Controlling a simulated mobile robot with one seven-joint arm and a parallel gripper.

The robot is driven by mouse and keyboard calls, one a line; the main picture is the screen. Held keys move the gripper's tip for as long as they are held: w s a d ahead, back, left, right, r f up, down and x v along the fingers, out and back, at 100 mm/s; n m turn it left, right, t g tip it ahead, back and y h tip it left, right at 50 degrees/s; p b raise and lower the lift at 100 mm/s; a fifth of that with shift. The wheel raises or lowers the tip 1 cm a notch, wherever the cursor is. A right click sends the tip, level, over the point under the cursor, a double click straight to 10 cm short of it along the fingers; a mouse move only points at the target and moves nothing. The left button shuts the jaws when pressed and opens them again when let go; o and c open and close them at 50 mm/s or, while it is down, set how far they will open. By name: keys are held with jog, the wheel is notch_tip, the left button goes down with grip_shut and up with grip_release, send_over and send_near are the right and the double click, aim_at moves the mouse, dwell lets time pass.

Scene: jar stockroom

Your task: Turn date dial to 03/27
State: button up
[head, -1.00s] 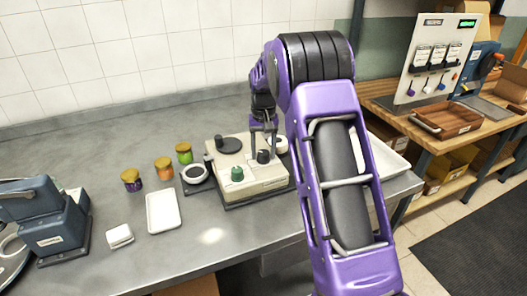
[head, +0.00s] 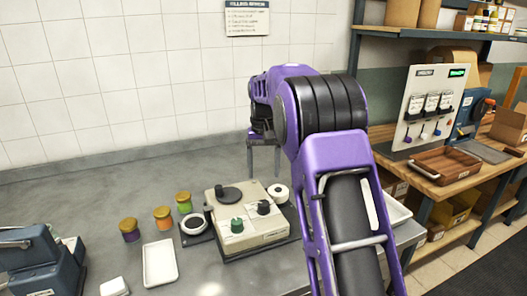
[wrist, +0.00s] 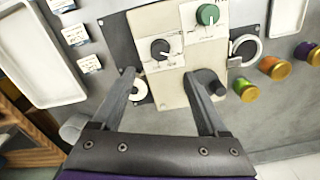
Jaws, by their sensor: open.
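A cream machine box (head: 230,240) stands on the grey counter. Its top carries a green knob (head: 237,225), a smaller black knob (head: 264,207) and a round black part with a peg (head: 229,194). The knobs have white pointer lines and printed scales; I cannot read the date marks or tell which is the date dial. In the wrist view, the black knob (wrist: 160,49) lies just beyond the gap between my fingertips, and the green knob (wrist: 207,14) is farther off. My gripper (head: 263,172) is open and empty, above the machine and apart from the black knob.
A white roll (head: 278,192) sits behind the machine's right side. A dark holder with a white ring (head: 194,224) and several lidded jars (head: 162,218) stand left. A white tray (head: 160,263) lies in front of the jars. A blue-grey device (head: 40,262) is at far left.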

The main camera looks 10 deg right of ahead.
notch_tip(320, 180, up, 6)
jog(key=shift+f, duration=0.1)
dwell(0.4)
